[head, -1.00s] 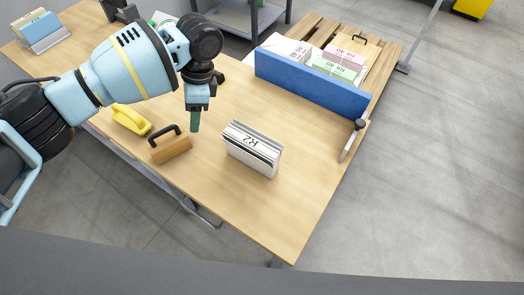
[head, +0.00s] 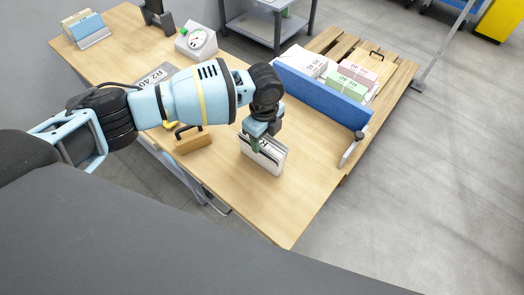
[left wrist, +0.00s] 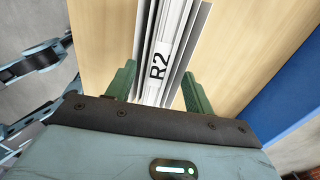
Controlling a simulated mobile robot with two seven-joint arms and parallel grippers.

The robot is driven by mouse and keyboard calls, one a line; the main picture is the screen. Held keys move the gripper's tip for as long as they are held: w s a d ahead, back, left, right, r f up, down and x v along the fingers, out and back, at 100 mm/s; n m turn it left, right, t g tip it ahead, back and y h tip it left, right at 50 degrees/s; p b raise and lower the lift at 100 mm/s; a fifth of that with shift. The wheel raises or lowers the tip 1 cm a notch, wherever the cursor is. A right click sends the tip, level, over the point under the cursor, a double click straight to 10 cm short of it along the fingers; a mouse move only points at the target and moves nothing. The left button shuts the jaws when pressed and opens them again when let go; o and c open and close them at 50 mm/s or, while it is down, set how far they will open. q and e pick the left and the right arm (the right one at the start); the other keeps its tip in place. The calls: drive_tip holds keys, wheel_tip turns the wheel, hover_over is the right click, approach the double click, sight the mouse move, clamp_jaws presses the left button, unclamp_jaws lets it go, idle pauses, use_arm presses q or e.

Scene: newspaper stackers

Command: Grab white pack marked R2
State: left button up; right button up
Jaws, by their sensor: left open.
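The white pack marked R2 (head: 264,157) stands on the wooden table (head: 225,190) near its front right part. In the left wrist view the pack (left wrist: 163,50) shows its black R2 label between the fingers. My left gripper (head: 257,143) is over the pack's top and partly hides its label in the head view. In the left wrist view the left gripper (left wrist: 158,88) is open, with one green finger on each side of the pack. Small gaps seem to show beside the fingers; contact is not clear. My right gripper is not in view.
A blue barrier (head: 322,92) runs along the table's right edge, with packs on a pallet (head: 395,75) behind it. A dial scale (head: 196,42) stands farther back. The front table corner is clear.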

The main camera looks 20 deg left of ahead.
sight(261, 142)
use_arm(q)
drive_tip(key=shift+a+f, duration=0.1)
drive_tip(key=shift+f, duration=0.25)
drive_tip(key=shift+a+f, duration=0.2)
drive_tip(key=shift+f, duration=2)
clamp_jaws()
drive_tip(key=shift+r, duration=0.1)
drive_tip(key=shift+r, duration=0.45)
drive_tip(key=r, duration=0.2)
drive_tip(key=shift+s+d+r, duration=0.1)
drive_tip(key=shift+s+r, duration=0.25)
drive_tip(key=shift+r, duration=0.05)
drive_tip(key=s+d+p, duration=0.1)
drive_tip(key=s+d, duration=0.1)
drive_tip(key=s, duration=0.5)
drive_tip(key=s+d+r+p, duration=0.1)
drive_tip(key=s, duration=0.6)
drive_tip(key=shift+s+d, duration=0.35)
drive_tip(key=shift+s, duration=0.05)
